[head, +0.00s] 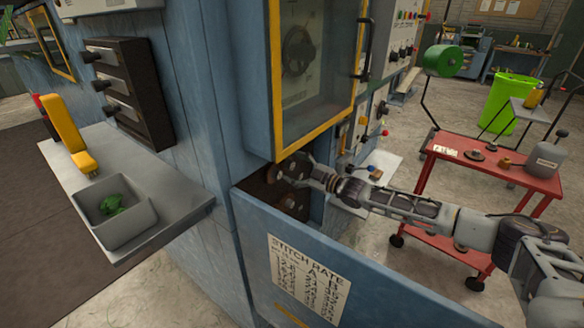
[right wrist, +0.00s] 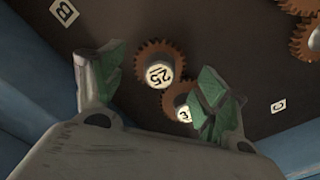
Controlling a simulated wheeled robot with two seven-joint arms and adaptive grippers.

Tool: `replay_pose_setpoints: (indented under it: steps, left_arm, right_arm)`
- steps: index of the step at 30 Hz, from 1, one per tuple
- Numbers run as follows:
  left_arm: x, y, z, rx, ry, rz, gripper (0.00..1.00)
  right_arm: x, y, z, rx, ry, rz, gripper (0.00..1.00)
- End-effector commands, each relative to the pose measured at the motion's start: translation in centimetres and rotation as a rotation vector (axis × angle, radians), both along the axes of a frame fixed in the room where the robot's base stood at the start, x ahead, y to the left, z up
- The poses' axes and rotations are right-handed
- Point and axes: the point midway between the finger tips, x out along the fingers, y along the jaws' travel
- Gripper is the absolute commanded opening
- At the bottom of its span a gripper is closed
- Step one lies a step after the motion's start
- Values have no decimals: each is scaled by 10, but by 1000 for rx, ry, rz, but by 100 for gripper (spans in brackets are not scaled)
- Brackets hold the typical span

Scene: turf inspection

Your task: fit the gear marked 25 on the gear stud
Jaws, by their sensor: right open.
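The gear marked 25 (right wrist: 158,72) is a brown toothed wheel with a pale hub, face-on against the dark panel in the right wrist view. Its lower teeth are close to or touching a second brown gear (right wrist: 181,98) with a pale hub. The stud itself is hidden, so I cannot see how deep the gear sits. My right gripper (right wrist: 163,66) is open, its green-padded fingers on either side of the gear marked 25, with visible gaps. In the head view my right gripper (head: 288,169) reaches into the open blue compartment. My left gripper is not in view.
A lowered blue door (head: 385,290) with a stitch rate chart (head: 306,280) fronts the compartment. A yellow-framed window (head: 318,128) hangs above; a red cart (head: 480,172) stands right.

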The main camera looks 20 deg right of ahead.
Motion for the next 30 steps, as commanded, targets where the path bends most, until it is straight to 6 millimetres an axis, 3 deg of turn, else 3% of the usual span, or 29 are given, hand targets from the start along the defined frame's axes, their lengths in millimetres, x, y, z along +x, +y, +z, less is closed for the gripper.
replay_pose_setpoints:
  steps: [30]
  left_arm:
    - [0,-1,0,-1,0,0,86]
  right_arm:
    - [-74,-58,-1,-2,0,0,74]
